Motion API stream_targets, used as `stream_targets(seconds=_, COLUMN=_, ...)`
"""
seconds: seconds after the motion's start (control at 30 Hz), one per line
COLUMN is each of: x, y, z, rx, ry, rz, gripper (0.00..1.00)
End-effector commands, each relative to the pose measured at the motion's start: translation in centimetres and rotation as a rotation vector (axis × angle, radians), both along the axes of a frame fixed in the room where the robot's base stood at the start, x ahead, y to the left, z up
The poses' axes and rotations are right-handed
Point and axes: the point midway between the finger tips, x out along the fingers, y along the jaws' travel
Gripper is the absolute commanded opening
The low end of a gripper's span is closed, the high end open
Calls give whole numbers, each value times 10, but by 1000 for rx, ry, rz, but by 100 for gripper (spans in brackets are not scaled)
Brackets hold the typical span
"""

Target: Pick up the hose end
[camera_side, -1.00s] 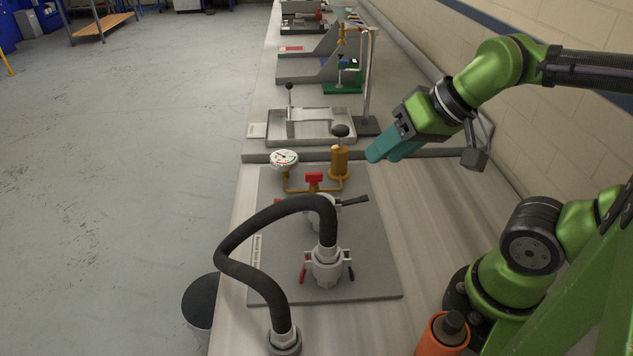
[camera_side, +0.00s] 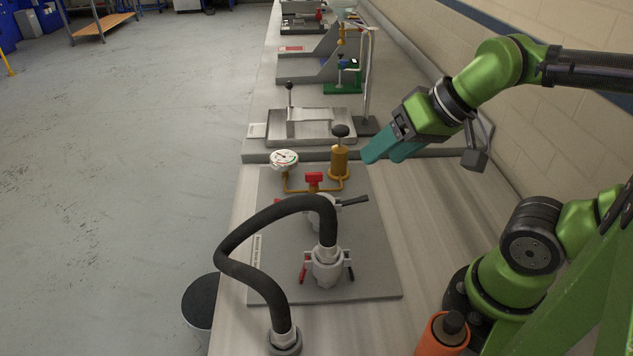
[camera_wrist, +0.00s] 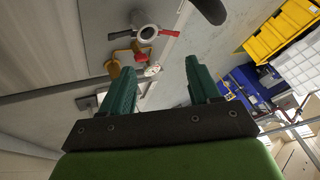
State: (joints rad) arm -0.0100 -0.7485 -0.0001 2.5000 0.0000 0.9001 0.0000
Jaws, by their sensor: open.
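A black hose (camera_side: 240,243) arches over the grey plate. One hose end (camera_side: 283,338), with a metal fitting, stands at the front edge of the bench. The other end (camera_side: 327,255) goes down into a silver coupling (camera_side: 328,271) with red and black levers on the plate. My gripper (camera_side: 378,155) has teal fingers and is up and to the right of the plate, beyond the coupling and apart from the hose. In the wrist view its fingers (camera_wrist: 162,85) are spread with nothing between them. Part of the dark hose (camera_wrist: 208,9) shows at the top there.
A pressure gauge (camera_side: 284,158), a brass cylinder with a black knob (camera_side: 339,163) and a red valve handle (camera_side: 314,179) stand on the plate (camera_side: 375,270). An orange bottle (camera_side: 440,338) stands near my base.

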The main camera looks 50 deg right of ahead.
Motion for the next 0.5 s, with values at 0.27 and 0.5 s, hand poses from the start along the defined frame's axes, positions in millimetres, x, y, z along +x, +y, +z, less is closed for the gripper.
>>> stream_targets(seconds=0.27, x=17, y=84, z=-18, rx=-62, ry=197, rz=309, gripper=62)
stream_targets(seconds=0.5, x=15, y=194, z=-34, rx=-202, ry=444, rz=495, gripper=62)
